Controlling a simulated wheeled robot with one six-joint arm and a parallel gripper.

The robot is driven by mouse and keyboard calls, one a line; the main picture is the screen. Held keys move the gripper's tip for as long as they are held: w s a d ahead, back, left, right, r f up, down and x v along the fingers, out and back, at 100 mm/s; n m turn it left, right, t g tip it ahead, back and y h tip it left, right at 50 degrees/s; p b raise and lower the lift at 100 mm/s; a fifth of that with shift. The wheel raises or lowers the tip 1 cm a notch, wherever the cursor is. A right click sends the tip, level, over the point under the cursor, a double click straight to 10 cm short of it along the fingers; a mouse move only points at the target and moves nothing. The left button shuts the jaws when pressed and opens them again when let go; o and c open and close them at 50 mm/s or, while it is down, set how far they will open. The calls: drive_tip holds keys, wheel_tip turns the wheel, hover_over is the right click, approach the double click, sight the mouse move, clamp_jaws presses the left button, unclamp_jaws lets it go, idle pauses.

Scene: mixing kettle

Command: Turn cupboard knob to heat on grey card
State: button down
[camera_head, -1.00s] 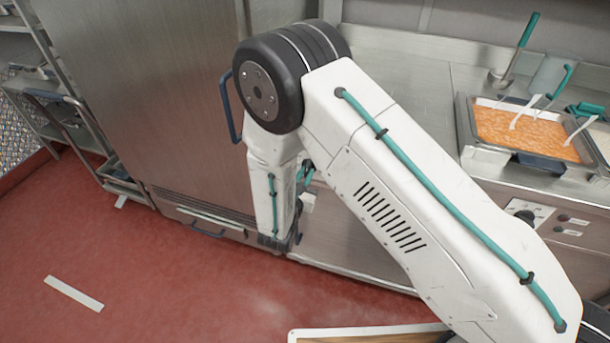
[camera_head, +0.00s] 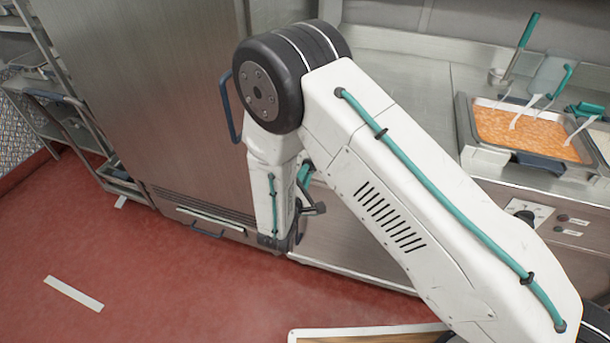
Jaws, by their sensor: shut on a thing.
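My arm reaches in from the bottom right and bends down at the dark elbow. Its wrist is low in front of the steel cupboard front (camera_head: 340,235) below the counter. Only a dark part of my gripper (camera_head: 314,208) shows, just right of the wrist. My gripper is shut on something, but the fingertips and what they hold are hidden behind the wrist. I cannot make out a cupboard knob or a grey card there. A black knob (camera_head: 525,217) on a pale marked plate (camera_head: 541,211) shows at the right, apart from my gripper and partly covered by my arm.
Pans of orange food (camera_head: 525,131) and utensils stand on the counter at the right. A tall steel cabinet (camera_head: 150,90) with a blue handle (camera_head: 228,105) stands left of my arm. A metal rack (camera_head: 70,130) is at the far left.

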drive_tip(key=shift+a+m, duration=0.1)
drive_tip(key=shift+m, duration=3.7)
drive_tip(key=c, duration=1.4)
unclamp_jaws()
drive_tip(key=shift+c, duration=0.2)
drive_tip(key=shift+s, duration=0.1)
drive_tip(key=v, duration=0.7)
drive_tip(key=shift+s, duration=0.3)
drive_tip(key=shift+a, duration=0.15)
